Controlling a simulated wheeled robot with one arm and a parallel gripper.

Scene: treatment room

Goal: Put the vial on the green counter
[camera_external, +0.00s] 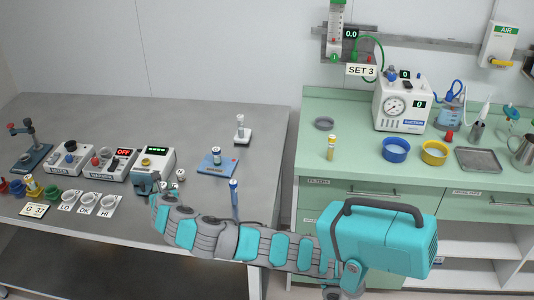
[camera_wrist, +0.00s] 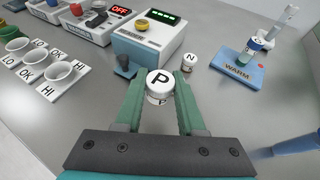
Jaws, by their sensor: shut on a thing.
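My gripper (camera_wrist: 159,98) is shut on a small white vial with a P on its cap (camera_wrist: 158,79), held between the two green fingers over the grey table. In the external view my gripper (camera_external: 160,193) is low over the grey table near its front edge; the held vial is hard to make out there. The green counter (camera_external: 290,165) is to the right, across a narrow gap. A second vial marked N (camera_wrist: 189,61) stands just beyond the held one. Another vial (camera_wrist: 254,46) stands on the blue WARM block (camera_wrist: 240,68).
A device with a green display (camera_wrist: 148,40) stands close ahead of the gripper. White cups on labelled cards (camera_external: 84,203) are to the left. A yellow vial (camera_external: 331,147), blue ring (camera_external: 396,150) and yellow ring (camera_external: 434,152) stand on the counter. Its front left is clear.

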